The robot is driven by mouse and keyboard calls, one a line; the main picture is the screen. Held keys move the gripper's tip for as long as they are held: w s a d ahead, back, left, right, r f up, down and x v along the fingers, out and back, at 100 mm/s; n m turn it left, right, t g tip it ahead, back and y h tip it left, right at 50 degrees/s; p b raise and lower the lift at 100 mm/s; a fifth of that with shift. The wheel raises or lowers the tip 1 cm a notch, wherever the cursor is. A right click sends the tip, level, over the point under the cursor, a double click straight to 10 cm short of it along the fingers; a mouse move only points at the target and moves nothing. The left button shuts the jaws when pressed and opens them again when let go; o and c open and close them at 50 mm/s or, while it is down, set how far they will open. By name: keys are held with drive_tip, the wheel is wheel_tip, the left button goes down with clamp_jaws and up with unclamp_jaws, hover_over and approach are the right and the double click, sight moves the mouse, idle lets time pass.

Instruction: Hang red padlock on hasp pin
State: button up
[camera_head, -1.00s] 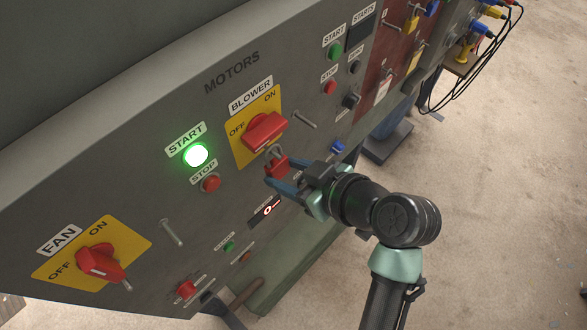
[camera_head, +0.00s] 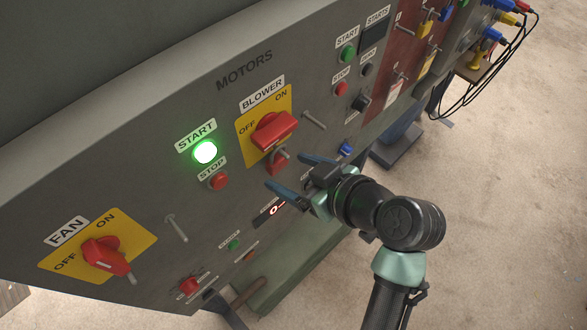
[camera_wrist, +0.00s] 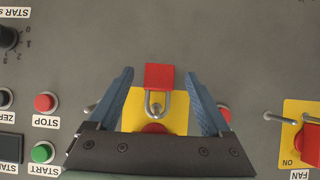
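The red padlock (camera_head: 276,166) hangs just below the red BLOWER switch handle (camera_head: 273,130) on the grey panel. In the wrist view, which is upside down, the padlock (camera_wrist: 159,77) shows its grey shackle against the yellow switch plate (camera_wrist: 176,112). The shackle appears to loop around the small grey hasp pin (camera_head: 281,155); the exact seating is too small to tell. My gripper (camera_head: 287,172) is open, with its blue fingers spread on either side of the padlock and apart from it. The wrist view also shows my gripper's fingers (camera_wrist: 160,73) clear of the padlock.
Metal posts stick out of the panel on the right (camera_head: 314,120) and lower left (camera_head: 176,228) of the BLOWER switch. The FAN switch (camera_head: 105,255) is at lower left. START (camera_head: 205,152) is lit green above a red STOP button (camera_head: 218,181). Open floor lies right.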

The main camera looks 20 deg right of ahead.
idle(0.4)
drive_tip(key=b+v, duration=0.2)
drive_tip(key=v, duration=1.1)
drive_tip(key=shift+b, duration=0.35)
